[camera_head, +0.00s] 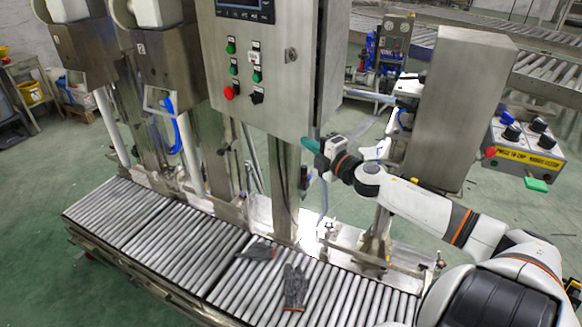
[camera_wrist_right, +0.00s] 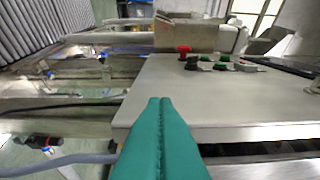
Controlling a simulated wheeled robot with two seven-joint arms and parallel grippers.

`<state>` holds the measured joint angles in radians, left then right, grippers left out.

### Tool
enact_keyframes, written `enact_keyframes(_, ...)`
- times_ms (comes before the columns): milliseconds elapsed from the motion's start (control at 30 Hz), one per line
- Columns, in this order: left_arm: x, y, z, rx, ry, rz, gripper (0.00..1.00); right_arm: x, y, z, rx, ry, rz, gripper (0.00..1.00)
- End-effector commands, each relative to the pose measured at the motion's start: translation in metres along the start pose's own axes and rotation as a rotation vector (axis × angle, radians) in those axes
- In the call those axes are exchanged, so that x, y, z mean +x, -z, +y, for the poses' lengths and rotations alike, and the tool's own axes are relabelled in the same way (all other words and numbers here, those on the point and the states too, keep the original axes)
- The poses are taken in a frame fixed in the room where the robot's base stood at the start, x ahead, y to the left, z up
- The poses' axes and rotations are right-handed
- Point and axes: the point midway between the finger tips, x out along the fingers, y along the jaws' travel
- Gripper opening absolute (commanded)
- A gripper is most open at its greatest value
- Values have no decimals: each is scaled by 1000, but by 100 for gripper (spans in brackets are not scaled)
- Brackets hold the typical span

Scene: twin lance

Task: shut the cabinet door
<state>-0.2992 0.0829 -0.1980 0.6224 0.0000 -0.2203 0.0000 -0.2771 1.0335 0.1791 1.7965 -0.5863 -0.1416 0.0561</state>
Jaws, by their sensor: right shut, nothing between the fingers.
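The cabinet is a grey steel box on a post, and its door (camera_head: 273,85) is the front panel with buttons, a screen and a latch. In the right wrist view the door (camera_wrist_right: 215,95) fills the middle right, with a dark strip below its near edge; how far it stands open is hard to tell. My right gripper (camera_head: 310,144) has teal fingers, shut and empty, close to the door's lower right corner. In the right wrist view its fingertips (camera_wrist_right: 160,100) overlap the panel; contact cannot be told. My left gripper is not in view.
A roller conveyor (camera_head: 165,245) runs below the cabinet, with grey gloves (camera_head: 294,287) lying on it. A tall steel box (camera_head: 462,95) stands behind my right arm, and a control box with knobs (camera_head: 525,150) is at the right. Filling machines (camera_head: 158,60) stand at the left.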

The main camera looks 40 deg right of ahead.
Motion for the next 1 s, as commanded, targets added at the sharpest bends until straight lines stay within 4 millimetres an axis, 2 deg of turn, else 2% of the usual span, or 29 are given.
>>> enact_keyframes(33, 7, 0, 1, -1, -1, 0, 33, 3, 15, 2, -3, 3, 7, 0)
enact_keyframes(100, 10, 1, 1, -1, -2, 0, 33, 6, 30, 1, -3, 2, 7, 0)
enact_keyframes(333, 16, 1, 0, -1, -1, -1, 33, 13, 60, 0, -2, 2, 4, 0)
enact_keyframes(533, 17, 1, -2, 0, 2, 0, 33, 15, 68, -1, -1, 1, 2, 0)
enact_keyframes(1000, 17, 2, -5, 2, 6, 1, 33, 14, 68, 0, -1, 0, 2, 0)
